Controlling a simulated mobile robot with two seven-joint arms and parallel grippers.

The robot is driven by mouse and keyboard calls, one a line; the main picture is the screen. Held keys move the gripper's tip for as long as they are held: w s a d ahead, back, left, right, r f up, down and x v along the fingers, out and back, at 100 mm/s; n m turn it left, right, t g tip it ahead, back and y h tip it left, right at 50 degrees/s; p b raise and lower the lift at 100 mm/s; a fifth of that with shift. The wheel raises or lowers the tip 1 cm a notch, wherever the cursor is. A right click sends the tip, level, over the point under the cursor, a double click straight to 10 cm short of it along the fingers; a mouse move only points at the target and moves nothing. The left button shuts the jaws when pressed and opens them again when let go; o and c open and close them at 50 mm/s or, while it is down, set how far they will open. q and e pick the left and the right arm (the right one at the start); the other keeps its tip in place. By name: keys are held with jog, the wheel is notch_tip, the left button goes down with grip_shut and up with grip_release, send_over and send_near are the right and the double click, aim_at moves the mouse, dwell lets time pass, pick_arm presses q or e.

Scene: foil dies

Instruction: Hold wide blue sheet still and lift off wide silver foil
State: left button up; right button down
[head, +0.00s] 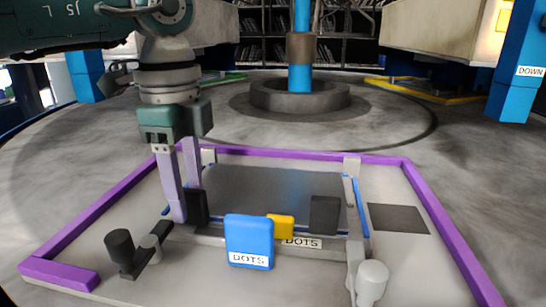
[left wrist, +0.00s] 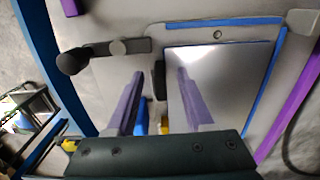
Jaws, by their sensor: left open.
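The wide silver foil (head: 270,192) lies flat on a plate in the head view; it also shows in the left wrist view (left wrist: 222,75). The blue sheet shows as a thin blue edge (head: 361,208) beneath and around the foil. Black tabs stand at the foil's near left (head: 199,208) and near right (head: 325,215). A blue tab labelled DOTS (head: 249,238) stands at the near edge. My left gripper (head: 186,207) is open, its purple fingers to either side of the left black tab (left wrist: 158,80), apparently without gripping it. My right gripper is not in view.
A yellow tab (head: 282,227) stands behind the blue tab. A purple rim (head: 440,220) borders the grey plate. Clamp-like posts with a black knob (head: 119,244) and a pale knob (head: 372,278) stand at the near corners. A dark flat patch (head: 398,218) lies at right.

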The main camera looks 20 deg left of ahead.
pick_arm(q)
jog(key=shift+c, duration=0.2)
grip_shut()
dwell(1.3)
